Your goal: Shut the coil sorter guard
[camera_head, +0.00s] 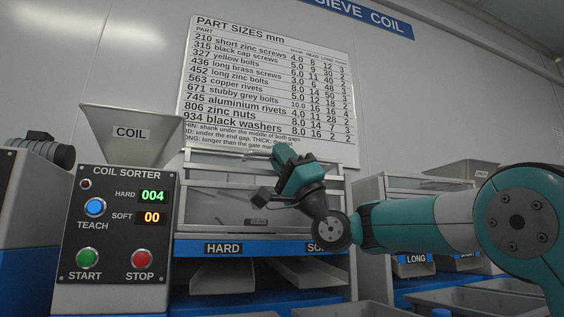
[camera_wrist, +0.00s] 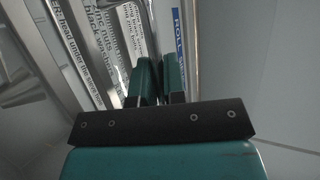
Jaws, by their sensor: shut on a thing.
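The coil sorter (camera_head: 120,240) stands at left, its panel reading HARD 004 and SOFT 00. To its right is a pale framed bay with a see-through front, the guard (camera_head: 215,208), above the HARD and SOFT labels. Rails cross the bay near its top. My gripper (camera_head: 283,153) is at the top of this bay, in front of the lower edge of the wall chart. In the wrist view my gripper's two teal fingers (camera_wrist: 160,80) are close together on a thin part of the guard, likely its handle, mostly hidden between them. How far the guard stands open is unclear.
The PART SIZES chart (camera_head: 270,85) hangs behind. A COIL hopper (camera_head: 131,135) tops the sorter. Below the bay are chutes (camera_head: 222,277) and grey bins. Another rack with a LONG bin (camera_head: 414,266) stands at right, behind my arm.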

